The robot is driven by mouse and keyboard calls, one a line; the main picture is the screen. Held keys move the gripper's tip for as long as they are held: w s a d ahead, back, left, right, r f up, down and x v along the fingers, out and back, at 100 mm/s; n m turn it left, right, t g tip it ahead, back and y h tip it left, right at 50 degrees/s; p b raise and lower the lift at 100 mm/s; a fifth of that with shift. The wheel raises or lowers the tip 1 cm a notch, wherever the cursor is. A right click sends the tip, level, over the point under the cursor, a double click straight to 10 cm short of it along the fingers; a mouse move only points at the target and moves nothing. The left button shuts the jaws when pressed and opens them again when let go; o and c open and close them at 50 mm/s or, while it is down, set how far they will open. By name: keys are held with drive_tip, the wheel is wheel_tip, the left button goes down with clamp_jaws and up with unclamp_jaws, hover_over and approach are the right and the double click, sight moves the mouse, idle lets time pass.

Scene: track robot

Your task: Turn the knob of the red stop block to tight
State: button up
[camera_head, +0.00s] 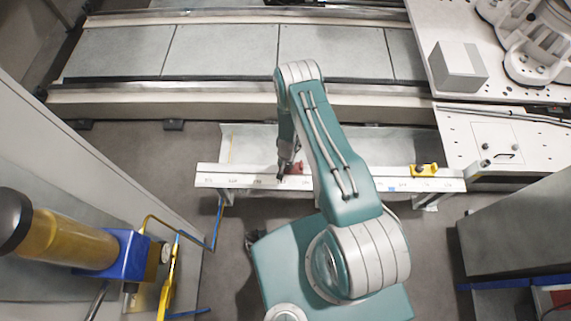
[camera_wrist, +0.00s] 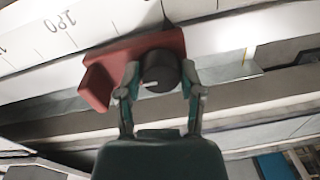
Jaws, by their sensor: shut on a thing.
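The red stop block (camera_wrist: 100,78) sits on the white ruler rail in the wrist view, close to the printed mark 120. Its black round knob (camera_wrist: 160,72) faces the camera and carries a short white line. My gripper (camera_wrist: 160,85) has one finger on each side of the knob and is shut on it. In the head view the red stop block (camera_head: 294,168) shows only in part beside my gripper (camera_head: 281,175), and my arm hides the rest. The knob cannot be made out in the head view.
The white ruler rail (camera_head: 225,181) runs across the middle. A yellow block (camera_head: 424,169) sits on its right part. A grey box (camera_head: 458,66) stands on the plate at upper right. A yellow cylinder with a blue fitting (camera_head: 75,243) is at lower left.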

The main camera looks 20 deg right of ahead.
sight(287, 165)
drive_tip(key=shift+w, duration=0.1)
drive_tip(key=o, duration=1.2)
drive_tip(key=shift+c, duration=0.2)
drive_tip(key=shift+r, duration=0.1)
wheel_tip(287, 165, up, 12)
drive_tip(key=shift+d, duration=0.25)
